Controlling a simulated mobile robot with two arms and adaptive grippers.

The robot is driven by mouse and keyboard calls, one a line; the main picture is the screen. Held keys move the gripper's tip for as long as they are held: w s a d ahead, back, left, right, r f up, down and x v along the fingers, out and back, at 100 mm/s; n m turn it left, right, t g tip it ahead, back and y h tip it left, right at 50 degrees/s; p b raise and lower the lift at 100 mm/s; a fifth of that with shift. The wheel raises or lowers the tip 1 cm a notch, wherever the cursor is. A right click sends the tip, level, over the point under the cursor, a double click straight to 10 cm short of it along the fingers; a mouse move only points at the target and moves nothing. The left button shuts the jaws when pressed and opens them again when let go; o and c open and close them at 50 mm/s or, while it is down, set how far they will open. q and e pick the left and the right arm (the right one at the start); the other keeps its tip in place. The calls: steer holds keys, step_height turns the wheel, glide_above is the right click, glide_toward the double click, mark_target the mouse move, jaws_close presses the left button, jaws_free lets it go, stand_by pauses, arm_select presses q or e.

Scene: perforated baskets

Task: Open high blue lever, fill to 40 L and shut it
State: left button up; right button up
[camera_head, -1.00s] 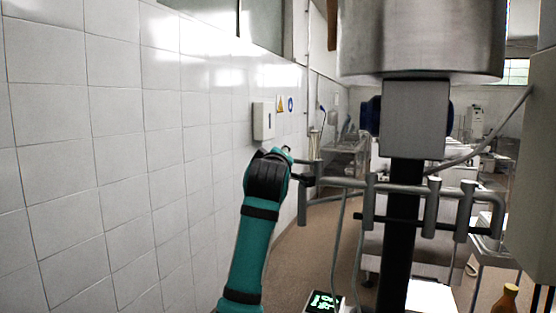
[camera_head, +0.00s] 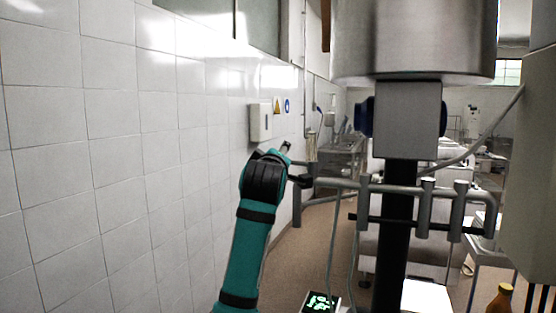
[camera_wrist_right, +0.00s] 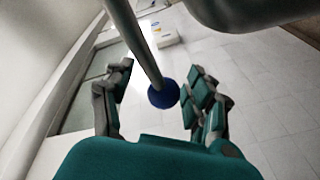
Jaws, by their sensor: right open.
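A blue ball knob (camera_wrist_right: 163,93) sits on the end of a thin grey rod in the right wrist view. My right gripper (camera_wrist_right: 161,72) is open, with its fingers on either side of the knob; I cannot tell whether they touch it. In the head view, one teal arm of mine (camera_head: 246,240) rises beside the grey pipework (camera_head: 340,184); its fingertips are mostly hidden. A small display (camera_head: 320,302) with green digits shows at the bottom edge, too small to read. My left gripper cannot be made out.
A large metal vessel (camera_head: 415,40) hangs above a grey block (camera_head: 407,120) with dark blue parts at its sides. A tiled wall (camera_head: 110,190) runs along the left, with a white box (camera_head: 260,122) on it. A brown bottle (camera_head: 501,300) stands at the lower right.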

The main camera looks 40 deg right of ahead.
steer(key=v, duration=1.1)
steer(key=shift+s, duration=0.25)
steer(key=shift+a, duration=0.1)
